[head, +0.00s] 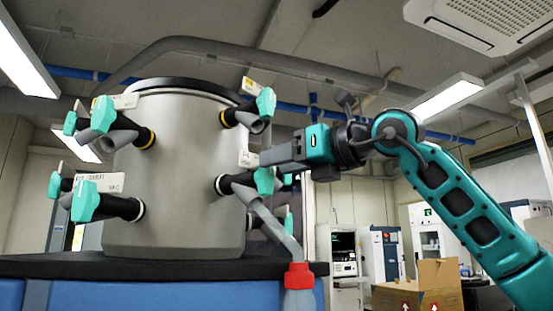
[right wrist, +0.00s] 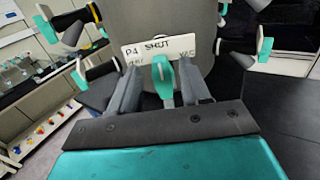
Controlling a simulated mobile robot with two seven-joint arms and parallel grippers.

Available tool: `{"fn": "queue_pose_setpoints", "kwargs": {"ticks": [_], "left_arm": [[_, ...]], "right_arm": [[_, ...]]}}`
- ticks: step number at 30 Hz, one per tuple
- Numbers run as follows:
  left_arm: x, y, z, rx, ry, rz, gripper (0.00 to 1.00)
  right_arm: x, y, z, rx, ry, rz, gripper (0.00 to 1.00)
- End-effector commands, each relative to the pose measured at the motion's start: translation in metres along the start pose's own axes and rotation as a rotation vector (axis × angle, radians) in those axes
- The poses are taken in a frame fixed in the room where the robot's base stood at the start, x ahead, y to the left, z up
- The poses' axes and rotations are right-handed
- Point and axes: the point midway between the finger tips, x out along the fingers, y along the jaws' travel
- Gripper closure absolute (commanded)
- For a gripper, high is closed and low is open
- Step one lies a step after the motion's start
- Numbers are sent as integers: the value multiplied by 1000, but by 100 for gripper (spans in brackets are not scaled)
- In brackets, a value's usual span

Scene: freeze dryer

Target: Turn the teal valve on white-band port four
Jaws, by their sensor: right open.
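The teal valve on port four shows between my right gripper's fingers in the right wrist view (right wrist: 162,76). Behind it is a white label plate (right wrist: 158,48) reading "P4 SHUT" and "VAC". In the head view the teal valve (head: 264,181) sits on the drum's lower right port, just below my right gripper (head: 266,157). The right gripper is open, with one finger on each side of the valve in the wrist view (right wrist: 161,72). I cannot tell whether the fingers touch it. My left gripper is not in view.
The grey drum (head: 180,180) carries several other teal-valved ports, including yellow-banded upper ones (head: 230,117). A grey tube runs from the lower right port to a red-collared vessel (head: 298,276). A cardboard box (head: 415,295) and cabinets stand at the right.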

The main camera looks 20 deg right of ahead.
Motion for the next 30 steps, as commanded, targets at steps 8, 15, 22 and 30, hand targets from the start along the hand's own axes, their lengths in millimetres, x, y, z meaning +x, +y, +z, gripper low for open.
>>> {"fn": "queue_pose_setpoints", "kwargs": {"ticks": [8,15,22,30], "left_arm": [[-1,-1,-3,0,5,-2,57],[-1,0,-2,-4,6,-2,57],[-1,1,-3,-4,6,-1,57],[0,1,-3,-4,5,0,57]], "right_arm": [[18,0,0,-1,0,-1,53],[17,0,0,-1,0,0,55],[17,0,0,-1,0,0,77],[17,0,0,-1,0,-1,100]]}}
